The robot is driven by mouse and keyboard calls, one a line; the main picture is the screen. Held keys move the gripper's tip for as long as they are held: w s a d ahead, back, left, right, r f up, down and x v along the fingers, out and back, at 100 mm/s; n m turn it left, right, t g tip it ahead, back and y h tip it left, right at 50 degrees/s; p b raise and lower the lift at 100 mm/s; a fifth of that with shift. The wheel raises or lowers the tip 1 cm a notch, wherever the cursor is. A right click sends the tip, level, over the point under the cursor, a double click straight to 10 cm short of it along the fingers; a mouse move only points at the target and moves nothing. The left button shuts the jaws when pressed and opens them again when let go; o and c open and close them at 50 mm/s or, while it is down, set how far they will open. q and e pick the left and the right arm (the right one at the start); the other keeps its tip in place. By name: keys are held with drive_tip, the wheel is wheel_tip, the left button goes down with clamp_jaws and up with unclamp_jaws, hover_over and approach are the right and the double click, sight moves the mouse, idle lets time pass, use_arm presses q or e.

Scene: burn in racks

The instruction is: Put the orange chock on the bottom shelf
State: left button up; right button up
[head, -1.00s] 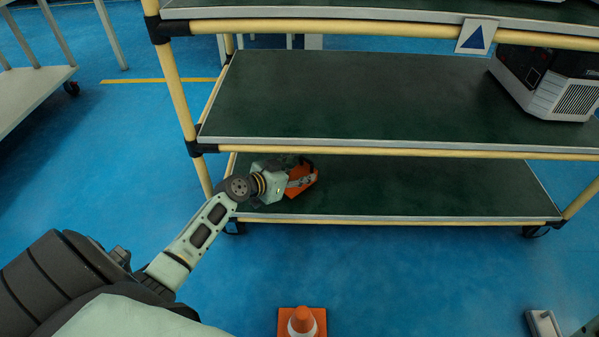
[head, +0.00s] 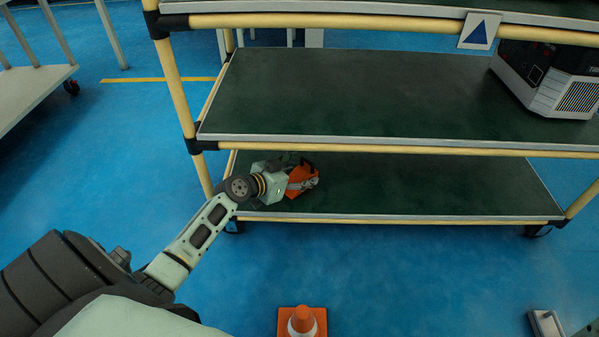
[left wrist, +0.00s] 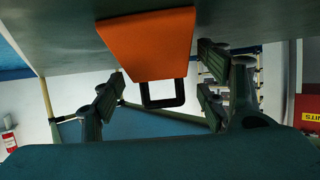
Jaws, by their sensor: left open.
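The orange chock (head: 302,172) rests on the dark green bottom shelf (head: 430,187), near its left end. In the left wrist view, the chock (left wrist: 150,45) sits against the shelf surface, with its dark loop handle towards my gripper. My left gripper (head: 296,180) is at the chock, low over the bottom shelf. In the left wrist view, its fingers (left wrist: 158,88) are spread on both sides of the chock's handle, with gaps showing. The fingers and wrist hide part of the chock in the head view. My right gripper is not in view.
The middle shelf (head: 350,95) lies just above my left gripper. A grey and black device (head: 550,85) stands at its right. An orange cone (head: 303,320) stands on the blue floor in front. The bottom shelf right of the chock is clear.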

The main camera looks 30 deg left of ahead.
use_arm(q)
drive_tip(key=shift+s, duration=0.1)
drive_tip(key=v, duration=1.1)
drive_tip(key=shift+s+a+r, duration=0.1)
drive_tip(key=shift+s+r, duration=0.2)
